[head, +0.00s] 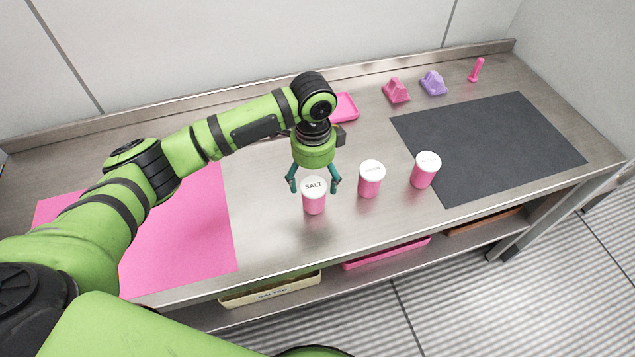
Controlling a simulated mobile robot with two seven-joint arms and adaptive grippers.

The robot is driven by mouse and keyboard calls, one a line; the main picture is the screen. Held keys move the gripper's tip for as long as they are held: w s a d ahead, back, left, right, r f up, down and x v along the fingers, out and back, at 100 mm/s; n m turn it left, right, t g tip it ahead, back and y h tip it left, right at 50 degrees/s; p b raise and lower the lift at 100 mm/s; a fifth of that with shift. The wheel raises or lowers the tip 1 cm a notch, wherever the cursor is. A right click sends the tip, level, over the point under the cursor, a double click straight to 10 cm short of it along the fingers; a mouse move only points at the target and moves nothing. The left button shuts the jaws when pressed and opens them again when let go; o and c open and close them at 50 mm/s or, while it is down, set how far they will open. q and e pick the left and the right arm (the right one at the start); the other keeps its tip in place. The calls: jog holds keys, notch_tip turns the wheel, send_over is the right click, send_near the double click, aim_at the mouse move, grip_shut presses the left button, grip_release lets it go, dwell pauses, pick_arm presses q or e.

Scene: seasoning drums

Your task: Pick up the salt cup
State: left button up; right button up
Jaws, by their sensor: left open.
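The salt cup (314,202) is a pink cylinder with a white top marked SALT. It stands upright on the metal table, left of two similar cups. My left gripper (314,188) is open, with its teal fingers spread on either side of the salt cup's top. I cannot tell whether the fingers touch the cup. My right gripper is not in view.
Two more pink cups with white tops, a middle cup (370,184) and a right cup (424,175), stand close by on the right. A pink mat (190,235) lies left, a dark mat (490,145) right. Pink and purple objects stand at the back.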

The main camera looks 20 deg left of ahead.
aim_at(310, 188)
pick_arm(q)
jog(key=f, duration=0.1)
jog(key=s+f+p, duration=0.1)
jog(key=f, duration=0.1)
jog(key=shift+s+a+p, duration=0.15)
jog(key=shift+a+p, duration=0.15)
jog(key=shift+p, duration=0.05)
notch_tip(310, 188, down, 2)
jog(key=shift+f, duration=0.1)
jog(key=shift+w+f, duration=0.2)
jog(key=shift+w, duration=0.1)
jog(key=shift+r, duration=0.1)
jog(key=c, duration=1.2)
jog(key=shift+c, duration=0.5)
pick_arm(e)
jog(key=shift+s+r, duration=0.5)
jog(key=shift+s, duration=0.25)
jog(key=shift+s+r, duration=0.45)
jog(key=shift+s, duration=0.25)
